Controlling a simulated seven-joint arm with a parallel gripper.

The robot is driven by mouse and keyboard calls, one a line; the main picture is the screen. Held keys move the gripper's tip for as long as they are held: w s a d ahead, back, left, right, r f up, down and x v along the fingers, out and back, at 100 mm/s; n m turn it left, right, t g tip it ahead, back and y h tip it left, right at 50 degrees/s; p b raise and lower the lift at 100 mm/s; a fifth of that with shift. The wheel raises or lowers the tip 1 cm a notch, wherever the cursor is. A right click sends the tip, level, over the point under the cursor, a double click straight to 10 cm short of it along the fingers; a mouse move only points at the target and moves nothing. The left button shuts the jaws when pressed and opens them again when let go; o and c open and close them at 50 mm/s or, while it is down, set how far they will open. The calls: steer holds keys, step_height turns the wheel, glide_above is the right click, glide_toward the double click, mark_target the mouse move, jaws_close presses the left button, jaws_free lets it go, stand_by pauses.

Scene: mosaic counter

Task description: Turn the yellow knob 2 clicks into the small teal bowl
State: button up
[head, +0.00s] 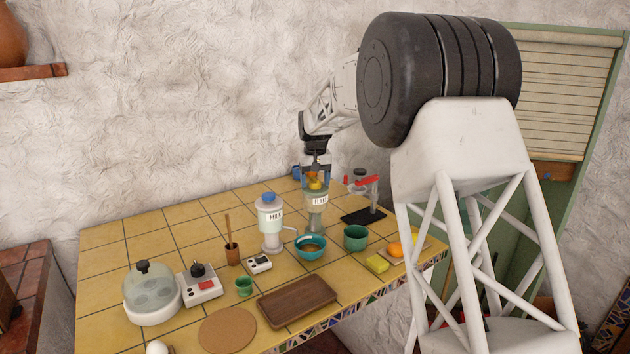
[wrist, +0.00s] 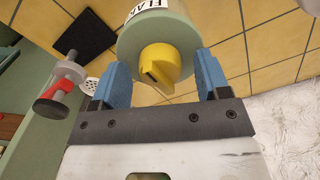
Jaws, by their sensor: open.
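The yellow knob (wrist: 160,68) sits on the end of a pale green dispenser with a partly readable label; the dispenser (head: 315,211) stands at the back of the counter in the head view. My gripper (wrist: 161,76) is open, with one blue finger on each side of the knob. A gap shows between the knob and each finger. In the head view my gripper (head: 315,173) is above the dispenser, pointing down. A teal bowl (head: 311,253) with brown contents stands in front of the dispensers.
A blue-knobbed dispenser labelled MILK (head: 270,225) stands to the left. A red-handled press (head: 366,190) is close on the right. A green cup (head: 355,238), a smaller green cup (head: 244,286) and a wooden tray (head: 297,301) are nearer the front.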

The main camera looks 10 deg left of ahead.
steer(key=shift+c, duration=0.3)
steer(key=c, duration=0.9)
steer(key=shift+o, duration=0.2)
steer(key=shift+m, duration=0.4)
steer(key=m, duration=0.3)
steer(key=shift+m, duration=0.3)
steer(key=m, duration=1.3)
steer(key=shift+r+m, duration=0.1)
steer(key=shift+m, duration=0.2)
